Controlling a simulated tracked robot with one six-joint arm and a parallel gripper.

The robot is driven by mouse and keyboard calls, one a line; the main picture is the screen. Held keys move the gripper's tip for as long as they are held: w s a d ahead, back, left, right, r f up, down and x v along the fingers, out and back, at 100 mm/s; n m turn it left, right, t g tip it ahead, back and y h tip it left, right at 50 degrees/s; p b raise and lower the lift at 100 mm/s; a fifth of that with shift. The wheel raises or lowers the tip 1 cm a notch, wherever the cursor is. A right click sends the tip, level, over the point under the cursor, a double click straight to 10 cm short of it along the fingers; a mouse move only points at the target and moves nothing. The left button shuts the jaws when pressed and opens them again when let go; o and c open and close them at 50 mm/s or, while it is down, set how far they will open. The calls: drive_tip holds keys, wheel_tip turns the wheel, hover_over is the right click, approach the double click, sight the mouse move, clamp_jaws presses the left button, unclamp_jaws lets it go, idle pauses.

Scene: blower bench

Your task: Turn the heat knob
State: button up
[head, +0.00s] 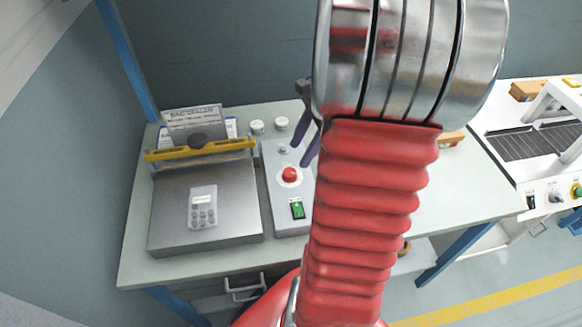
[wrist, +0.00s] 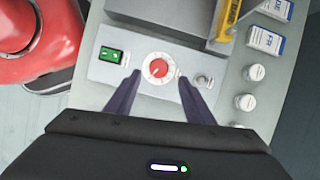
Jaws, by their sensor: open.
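The heat knob is a round red knob on a white dial, on a light grey control panel (head: 271,198). In the head view the knob (head: 289,175) sits between a green switch (head: 297,209) and a small grey knob (head: 283,149). In the wrist view the red knob (wrist: 158,71) lies between and just beyond my fingertips. My gripper (wrist: 158,75) is open, with a dark purple finger on each side and nothing between them. In the head view my gripper (head: 307,150) hangs over the right side of the panel, partly hidden by my red arm. I cannot tell its exact height above the knob.
A grey sealing plate (head: 170,220) with a yellow bar (head: 200,149) stands left of the panel, with a blister pack (head: 203,205) on it. White round jars (head: 282,123) stand behind the panel. A white machine (head: 525,140) stands at the far right.

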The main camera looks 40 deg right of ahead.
sight(289, 172)
drive_tip(key=x, duration=0.7)
drive_tip(key=shift+f, duration=0.15)
drive_tip(key=shift+c, duration=0.3)
drive_tip(key=c, duration=0.9)
drive_tip(key=shift+a, duration=0.2)
drive_tip(key=shift+c, duration=0.3)
drive_tip(key=shift+w+d, duration=0.1)
